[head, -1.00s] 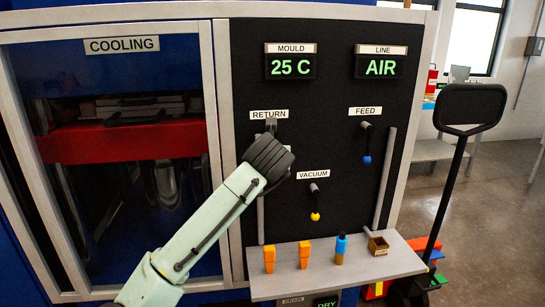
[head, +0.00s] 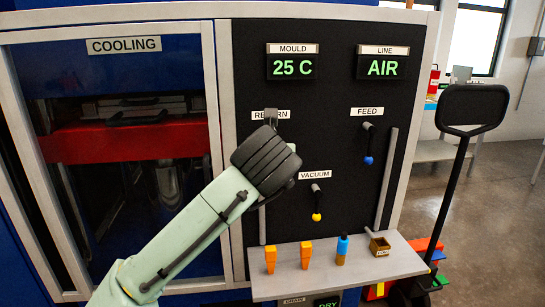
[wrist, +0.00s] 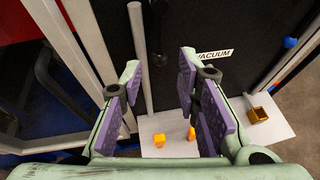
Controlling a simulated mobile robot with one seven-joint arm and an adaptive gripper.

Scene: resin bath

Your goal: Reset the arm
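My gripper (wrist: 160,80) is open and empty in the wrist view, its purple pads well apart in front of the black control panel (head: 335,130). In the head view my arm reaches up from the lower left, and the back of my gripper (head: 266,160) covers most of the RETURN lever (head: 271,114) and part of its label. The fingers are hidden there. The FEED lever (head: 369,140) has a blue knob and hangs down. The VACUUM lever (head: 316,200) has a yellow knob and also hangs down.
A grey shelf (head: 388,266) below the panel bears two orange plugs (head: 270,260) (head: 305,254), a blue-and-orange piece (head: 342,250) and a small brown box (head: 379,246). The COOLING window (head: 130,180) is at left. A black-handled post (head: 455,180) stands at right.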

